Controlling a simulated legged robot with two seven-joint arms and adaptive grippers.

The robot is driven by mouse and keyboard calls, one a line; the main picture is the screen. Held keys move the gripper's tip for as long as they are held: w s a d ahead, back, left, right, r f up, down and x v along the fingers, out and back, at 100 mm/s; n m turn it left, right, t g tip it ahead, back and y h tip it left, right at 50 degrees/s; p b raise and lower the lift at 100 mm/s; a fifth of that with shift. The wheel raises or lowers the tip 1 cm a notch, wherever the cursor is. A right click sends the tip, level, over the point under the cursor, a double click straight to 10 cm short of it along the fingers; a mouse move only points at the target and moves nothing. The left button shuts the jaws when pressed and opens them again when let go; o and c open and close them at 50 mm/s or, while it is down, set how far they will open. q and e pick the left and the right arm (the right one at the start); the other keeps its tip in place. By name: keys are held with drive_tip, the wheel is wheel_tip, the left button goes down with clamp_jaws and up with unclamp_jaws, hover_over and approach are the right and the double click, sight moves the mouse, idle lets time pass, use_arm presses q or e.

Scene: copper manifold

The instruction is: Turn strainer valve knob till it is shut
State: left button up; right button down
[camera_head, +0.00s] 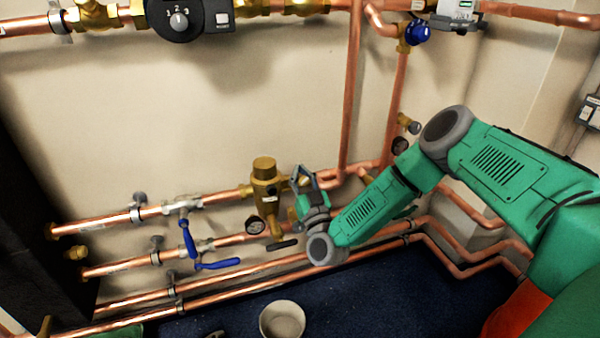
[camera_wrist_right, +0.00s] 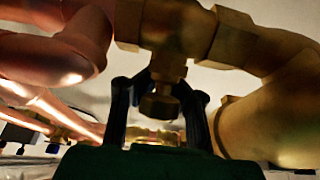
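My right gripper (camera_head: 306,180) is beside the upright brass valve body (camera_head: 265,182) on the upper copper pipe, at its right. In the right wrist view its two dark fingers (camera_wrist_right: 158,108) stand apart. A small brass knob-like fitting (camera_wrist_right: 160,100) hangs from a brass body (camera_wrist_right: 175,28) and shows between them, with gaps at both sides. I cannot tell whether this fitting is the strainer valve knob. A black T-handle (camera_head: 283,244) sits below the brass valve.
A round gauge (camera_head: 255,225) is beside the brass valve. Blue lever handles (camera_head: 188,240) are on the pipes to the left. A vertical copper pipe (camera_head: 352,90) rises behind my right gripper. A pale bucket (camera_head: 282,320) stands on the dark blue floor (camera_head: 375,295).

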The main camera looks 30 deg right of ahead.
drive_tip(key=n+y+p, duration=0.1)
drive_tip(key=n+y, duration=0.1)
drive_tip(key=n+y+p, duration=0.1)
drive_tip(key=n+y, duration=0.1)
drive_tip(key=a+n+y+p, duration=0.1)
drive_tip(key=n+y+p, duration=0.1)
drive_tip(key=shift+s+f+n+y, duration=0.2)
drive_tip(key=shift+n+y, duration=0.1)
drive_tip(key=shift+n, duration=0.1)
drive_tip(key=shift+s+a+f+n+g+y+p, duration=0.15)
drive_tip(key=shift+n+g+y+p, duration=0.4)
drive_tip(key=shift+n+y, duration=0.6)
drive_tip(key=shift+w+a+f+n+g+y+p, duration=0.1)
drive_tip(key=shift+n+g+y+p, duration=0.4)
drive_tip(key=shift+n+y, duration=0.65)
drive_tip(key=shift+s+a+f+n+g+y+p, duration=0.15)
drive_tip(key=shift+n+g+y+p, duration=0.4)
drive_tip(key=shift+n+y, duration=0.6)
drive_tip(key=shift+w+d+f+n, duration=0.1)
drive_tip(key=shift+n, duration=0.35)
drive_tip(key=c, duration=1.5)
unclamp_jaws()
drive_tip(key=shift+d+r, duration=0.1)
drive_tip(key=shift+r, duration=0.1)
drive_tip(key=shift+w+r, duration=0.15)
drive_tip(key=shift+w, duration=0.05)
